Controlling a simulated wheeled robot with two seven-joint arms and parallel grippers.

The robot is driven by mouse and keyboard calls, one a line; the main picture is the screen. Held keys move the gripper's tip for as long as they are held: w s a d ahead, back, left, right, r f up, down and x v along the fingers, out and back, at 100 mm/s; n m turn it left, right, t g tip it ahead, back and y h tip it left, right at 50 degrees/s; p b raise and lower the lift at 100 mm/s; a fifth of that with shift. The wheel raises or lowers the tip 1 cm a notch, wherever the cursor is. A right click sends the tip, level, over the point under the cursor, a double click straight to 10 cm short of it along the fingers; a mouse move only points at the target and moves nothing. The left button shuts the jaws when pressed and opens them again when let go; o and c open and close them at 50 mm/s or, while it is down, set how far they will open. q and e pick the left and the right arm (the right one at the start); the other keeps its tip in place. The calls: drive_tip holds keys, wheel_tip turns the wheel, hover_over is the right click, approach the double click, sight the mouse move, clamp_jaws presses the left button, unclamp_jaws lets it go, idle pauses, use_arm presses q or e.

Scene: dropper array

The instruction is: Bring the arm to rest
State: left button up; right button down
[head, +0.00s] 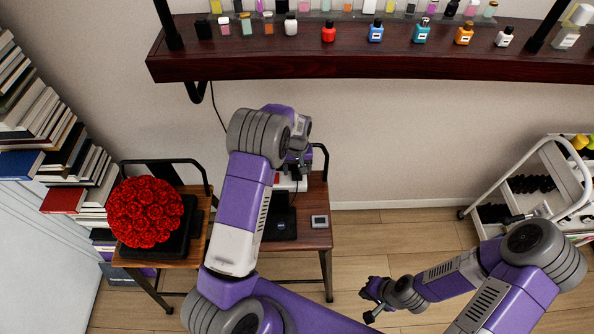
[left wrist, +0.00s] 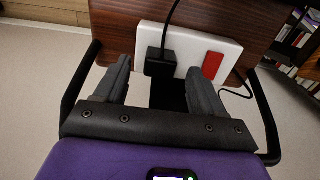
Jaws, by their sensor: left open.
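My left arm reaches forward over the small wooden table in the head view, with its left gripper (head: 296,162) at the table's back, partly hidden by my own wrist. In the left wrist view the left gripper (left wrist: 158,78) is open, its two dark fingers apart. A black plug (left wrist: 160,62) sits in a white power strip (left wrist: 205,45) just beyond the fingers, with no finger visibly closed on it. The strip has a red switch (left wrist: 213,66). My right gripper (head: 371,301) hangs low over the floor, clear of the furniture; its fingers are too small to judge.
The small table (head: 312,238) bears a grey device (head: 319,221) and a black object (head: 280,222). A red flower bouquet (head: 145,211) stands on the left. A dark shelf (head: 300,66) with several bottles spans the top. A white cart (head: 530,165) stands right. Floor between is free.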

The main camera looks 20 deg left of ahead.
use_arm(q)
wheel_tip(320, 180, up, 5)
drive_tip(key=shift+r+p, duration=0.2)
drive_tip(key=shift+p, duration=0.2)
drive_tip(key=s+d+f+n+h+p, duration=0.1)
drive_tip(key=s+d+f, duration=0.2)
drive_tip(key=s, duration=0.3)
drive_tip(key=s+d+f+n+g+h+p, duration=0.1)
drive_tip(key=s+d+f+p, duration=0.1)
drive_tip(key=s+d+f, duration=0.2)
drive_tip(key=s+d+f+n+p, duration=0.1)
drive_tip(key=s+d+f, duration=0.2)
drive_tip(key=s, duration=0.7)
drive_tip(key=shift+s+d+f+g+h, duration=0.1)
drive_tip(key=shift+d+f+g+h, duration=0.1)
drive_tip(key=shift+d, duration=0.4)
drive_tip(key=shift+s+d+f+g+h, duration=0.1)
drive_tip(key=shift+d+h, duration=0.1)
drive_tip(key=shift+d, duration=0.35)
drive_tip(key=s+d+f+m+t+h+b, duration=0.1)
drive_tip(key=s+d+f+m+t+b, duration=0.1)
drive_tip(key=s+d+f+m+b, duration=0.1)
drive_tip(key=s+f+m+b, duration=0.1)
drive_tip(key=s+m, duration=0.1)
drive_tip(key=shift+s+f+m, duration=0.15)
drive_tip(key=shift+s+m, duration=0.15)
drive_tip(key=shift+s, duration=0.05)
